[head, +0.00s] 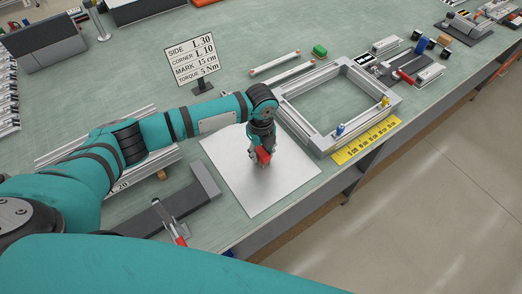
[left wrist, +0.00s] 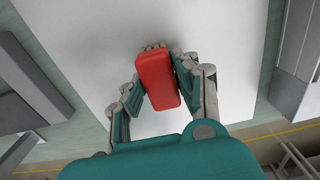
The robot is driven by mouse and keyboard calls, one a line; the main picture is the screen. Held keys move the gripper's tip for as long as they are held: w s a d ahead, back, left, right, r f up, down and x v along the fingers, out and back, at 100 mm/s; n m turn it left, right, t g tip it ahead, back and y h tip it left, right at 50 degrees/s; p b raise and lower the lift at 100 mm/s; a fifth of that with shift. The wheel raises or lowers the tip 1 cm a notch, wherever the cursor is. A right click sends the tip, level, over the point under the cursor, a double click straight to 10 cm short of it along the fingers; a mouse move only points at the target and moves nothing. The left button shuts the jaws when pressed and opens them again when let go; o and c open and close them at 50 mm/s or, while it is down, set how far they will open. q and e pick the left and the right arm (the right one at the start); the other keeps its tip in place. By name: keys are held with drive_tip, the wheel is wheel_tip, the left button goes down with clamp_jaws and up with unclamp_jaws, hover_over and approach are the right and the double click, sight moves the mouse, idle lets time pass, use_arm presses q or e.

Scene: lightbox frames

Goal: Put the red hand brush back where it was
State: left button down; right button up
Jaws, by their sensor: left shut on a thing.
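The red hand brush (head: 264,156) is held in my left gripper (head: 261,150) over the pale metal sheet on the bench. Its pale bristles show just below the red block in the head view. In the left wrist view the red brush (left wrist: 158,80) sits between the two fingers of the left gripper (left wrist: 160,85), which are shut on it. I cannot tell whether the bristles touch the sheet (head: 235,190). My right gripper is not in view.
An aluminium frame (head: 310,137) with a blue and a yellow piece stands right of the sheet, beside a yellow ruler (head: 366,141). A grey bar fixture with a red-handled clamp (head: 174,232) lies to the left. A sign (head: 194,60) stands behind. The bench's front edge is near.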

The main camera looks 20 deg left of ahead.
sight(261, 151)
use_arm(q)
drive_tip(key=c, duration=1)
unclamp_jaws()
drive_tip(key=shift+f, duration=0.15)
drive_tip(key=shift+r, duration=0.65)
wheel_tip(261, 151, up, 11)
drive_tip(key=b, duration=0.2)
drive_tip(key=shift+b, duration=0.35)
